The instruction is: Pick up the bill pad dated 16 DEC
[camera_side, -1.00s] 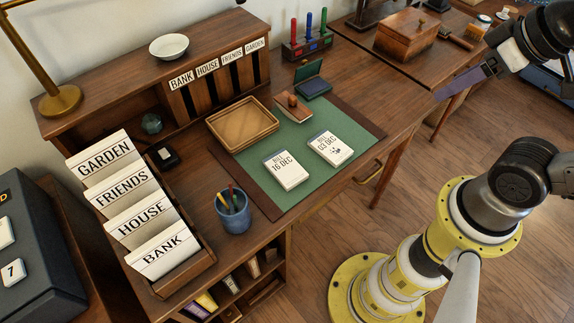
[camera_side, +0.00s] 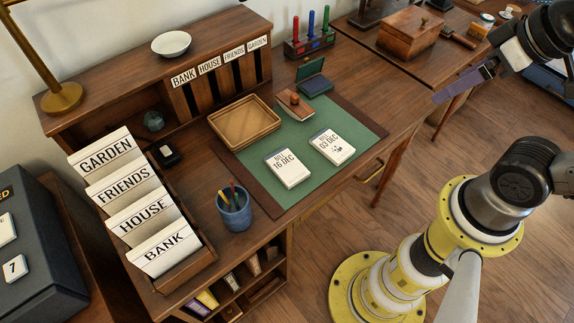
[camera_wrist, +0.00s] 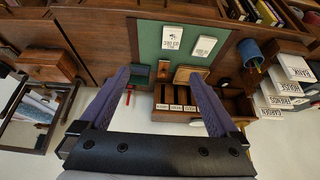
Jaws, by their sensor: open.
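The bill pad dated 16 DEC (camera_side: 288,168) lies flat on the green desk mat (camera_side: 258,179), face up, on the side nearer the blue pen cup. A second bill pad, dated 03 DEC (camera_side: 332,147), lies to its right, with a small gap between them. In the wrist view the 16 DEC pad (camera_wrist: 204,46) is the one nearer the cup, and the 03 DEC pad (camera_wrist: 172,38) is to its left; their print is too small to read. My gripper (camera_wrist: 160,72) is open and empty, its purple fingers spread. In the side view it is raised at the upper right, well away from both pads.
A wooden tray (camera_side: 218,127), a rocker blotter (camera_side: 294,104) and an open ink pad (camera_side: 316,86) are behind the pads. The blue pen cup (camera_side: 234,211) and the card rack (camera_side: 190,258) stand to the left. The mat right of the pads is clear.

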